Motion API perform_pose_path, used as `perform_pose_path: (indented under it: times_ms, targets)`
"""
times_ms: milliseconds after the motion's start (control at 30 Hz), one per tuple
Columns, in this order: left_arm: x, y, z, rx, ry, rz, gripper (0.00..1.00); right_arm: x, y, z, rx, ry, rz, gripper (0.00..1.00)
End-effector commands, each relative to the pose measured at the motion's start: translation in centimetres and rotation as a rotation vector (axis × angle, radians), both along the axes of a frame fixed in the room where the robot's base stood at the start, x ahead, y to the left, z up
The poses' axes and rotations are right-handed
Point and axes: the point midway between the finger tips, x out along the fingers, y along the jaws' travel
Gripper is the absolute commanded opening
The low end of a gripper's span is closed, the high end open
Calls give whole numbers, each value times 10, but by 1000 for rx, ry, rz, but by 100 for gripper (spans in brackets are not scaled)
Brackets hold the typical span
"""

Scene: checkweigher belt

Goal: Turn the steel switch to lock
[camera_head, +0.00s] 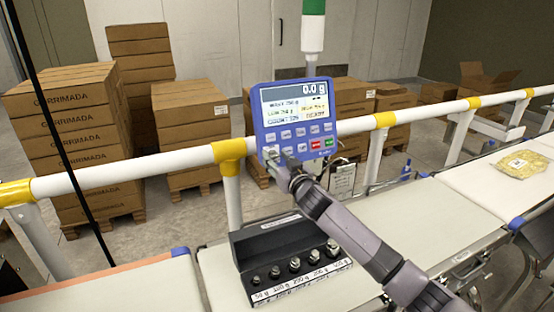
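The blue weighing terminal (297,112) stands behind the belt at the white rail, its screen reading 0.0 g above rows of keys. My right gripper (277,163) is at the terminal's lower left corner, its arm reaching up from the lower right. Its fingers are small and overlap the terminal's lower edge, so I cannot tell whether they are open or shut, or touching anything. I cannot make out the steel switch clearly; the gripper covers that corner. My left gripper is not in view.
A black block with several steel weights (285,258) sits on the belt (225,285) below the terminal. The white rail (130,172) with yellow joints crosses behind. A yellow bag (522,164) lies on the right belt. Carton stacks (75,135) stand on pallets beyond.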

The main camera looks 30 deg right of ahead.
Motion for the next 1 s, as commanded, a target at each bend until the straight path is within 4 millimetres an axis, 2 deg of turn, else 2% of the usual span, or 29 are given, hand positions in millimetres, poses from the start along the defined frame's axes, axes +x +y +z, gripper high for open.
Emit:
perform_pose_path:
  times_ms: [67,533,767,1000]
  targets:
    - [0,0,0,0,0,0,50,0,0,0,0,0,0,32]
    - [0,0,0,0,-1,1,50,0,0,0,0,0,0,1]
    - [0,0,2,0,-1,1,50,0,0,0,-12,2,3,0]
    - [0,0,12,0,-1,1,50,0,-1,2,-97,8,27,0]
